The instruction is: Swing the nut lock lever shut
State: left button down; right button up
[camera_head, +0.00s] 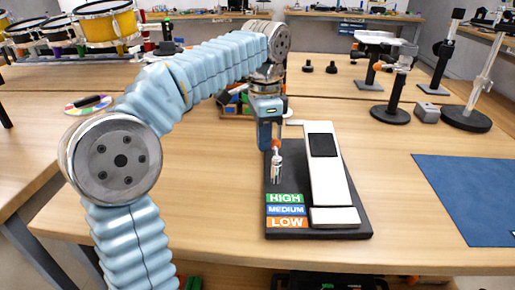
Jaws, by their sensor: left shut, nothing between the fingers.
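The device (325,170) lies on the wooden table, a white body on a dark base with HIGH, MEDIUM and LOW labels (286,210) at its front left. A small upright metal piece with an orange part (277,165) stands on the base's left side; I cannot tell whether it is the nut lock lever. My left gripper (272,145) reaches down from behind, shut and empty, right over this metal piece. I cannot tell whether the fingers touch it. My right gripper is not in view.
A blue mat (470,195) lies at the right of the table. Black-based stands (391,113) are at the back right. Drums (105,22) stand at the back left. A coloured disc (88,105) lies left behind my arm. The wood between device and mat is clear.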

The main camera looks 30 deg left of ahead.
pick_arm(q)
jog(key=shift+d, duration=0.1)
jog(key=shift+w+d, duration=0.25)
jog(key=shift+d, duration=0.25)
jog(key=shift+w+d, duration=0.2)
jog(key=shift+d, duration=0.25)
jog(key=shift+s+a, duration=0.5)
jog(key=c, duration=1.9)
grip_release()
jog(key=o, duration=0.5)
jog(key=shift+o, duration=0.2)
jog(key=shift+r, duration=0.1)
notch_tip(320, 180, up, 7)
